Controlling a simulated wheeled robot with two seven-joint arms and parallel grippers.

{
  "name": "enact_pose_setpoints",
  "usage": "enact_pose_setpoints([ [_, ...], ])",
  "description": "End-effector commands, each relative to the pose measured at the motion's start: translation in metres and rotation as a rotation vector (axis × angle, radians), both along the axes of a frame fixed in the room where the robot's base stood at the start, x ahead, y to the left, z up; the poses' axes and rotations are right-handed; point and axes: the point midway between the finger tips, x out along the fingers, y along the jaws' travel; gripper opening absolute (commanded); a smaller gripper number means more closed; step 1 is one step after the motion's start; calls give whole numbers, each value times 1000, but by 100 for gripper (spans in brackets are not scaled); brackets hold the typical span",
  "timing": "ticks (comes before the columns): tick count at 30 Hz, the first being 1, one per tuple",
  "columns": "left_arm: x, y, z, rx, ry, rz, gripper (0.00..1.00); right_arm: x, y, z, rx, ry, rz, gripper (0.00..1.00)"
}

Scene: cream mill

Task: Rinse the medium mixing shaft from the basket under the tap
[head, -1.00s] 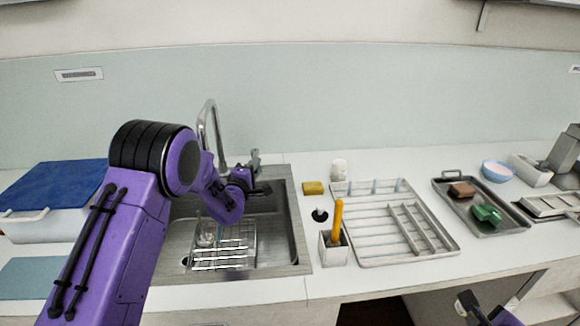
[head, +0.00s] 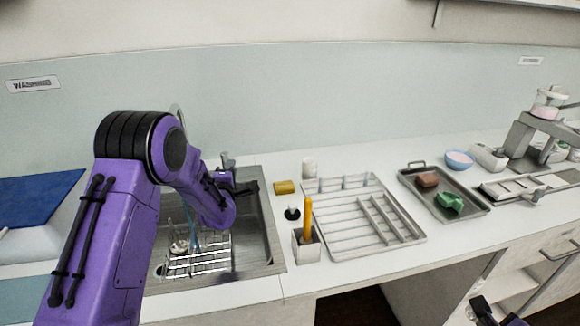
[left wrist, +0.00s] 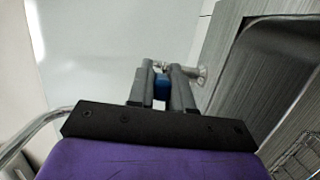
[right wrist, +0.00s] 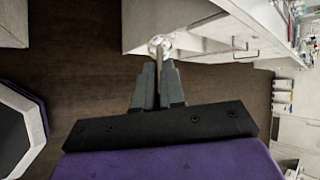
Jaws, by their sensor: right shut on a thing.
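The wire basket (head: 197,266) stands in the sink (head: 262,225) with slim items in it, too small to tell apart. The tap (head: 179,112) is mostly hidden behind my left arm. My left gripper (head: 240,187) is at the tap's lever side, beyond the basket. In the left wrist view its fingers (left wrist: 163,80) stand apart, with a blue part (left wrist: 162,87) showing between them. My right gripper (head: 480,308) is low in front of the counter. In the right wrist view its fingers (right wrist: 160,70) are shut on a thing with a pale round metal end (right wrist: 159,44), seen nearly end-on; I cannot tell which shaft.
A yellow sponge (head: 285,187), a holder (head: 306,247) with a yellow-handled tool, and a drying rack (head: 345,238) stand right of the sink.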

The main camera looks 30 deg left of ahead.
Motion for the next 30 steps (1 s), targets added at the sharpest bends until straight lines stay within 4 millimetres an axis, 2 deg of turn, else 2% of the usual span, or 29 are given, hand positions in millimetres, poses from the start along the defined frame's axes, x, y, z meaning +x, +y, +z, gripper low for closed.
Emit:
enact_pose_setpoints([
  [1,0,0,1,0,-1,0,35,0,0,0,0,0,0,0],
  [2,0,0,0,0,-1,0,40,0,0,0,0,-1,0,0],
  [10,1,-2,0,0,0,-3,40,-1,-1,0,0,0,-3,0],
  [13,-6,-6,-1,-1,0,-3,40,0,-1,-3,0,0,-3,0],
  [24,-83,-47,-2,-1,0,-3,40,0,-1,-23,1,0,-2,0],
  [30,-103,-58,0,0,-1,-3,40,0,-1,-26,1,0,-2,0],
])
